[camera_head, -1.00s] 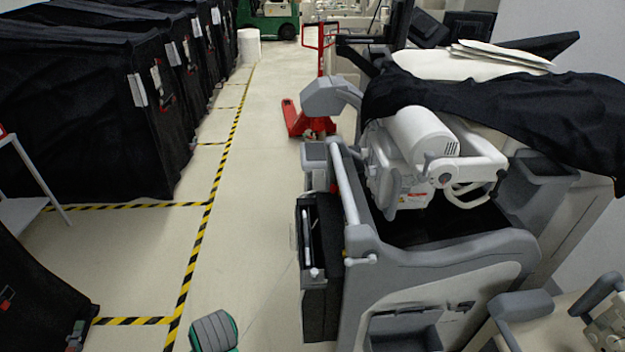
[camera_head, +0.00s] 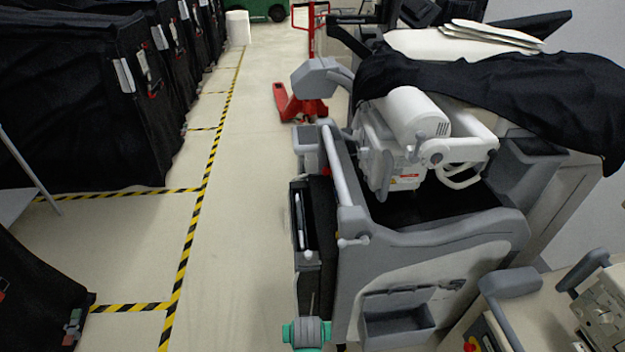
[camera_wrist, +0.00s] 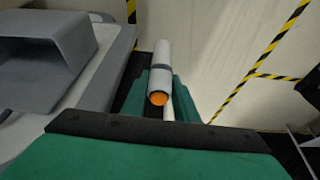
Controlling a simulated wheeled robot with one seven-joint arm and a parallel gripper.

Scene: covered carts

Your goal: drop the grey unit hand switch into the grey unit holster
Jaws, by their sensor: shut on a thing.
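The hand switch (camera_wrist: 161,68) is a pale grey tube with an orange end. In the wrist view it lies between the green fingers of my gripper (camera_wrist: 158,92), which is shut on it. In the head view my gripper (camera_head: 307,334) is at the bottom centre, in front of the grey unit (camera_head: 440,240); the switch is hard to make out there. A grey open pocket on the unit's near face, seemingly the holster (camera_head: 398,329), is to the right of my gripper and apart from it. A grey open box, likely the same pocket (camera_wrist: 45,50), shows at upper left in the wrist view.
A black bin (camera_head: 312,240) hangs on the unit's left side, just beyond my gripper. Another grey-and-cream machine (camera_head: 515,283) stands at lower right. Black covered carts (camera_head: 80,100) line the left. The taped floor between is clear up to a red pallet jack (camera_head: 298,104).

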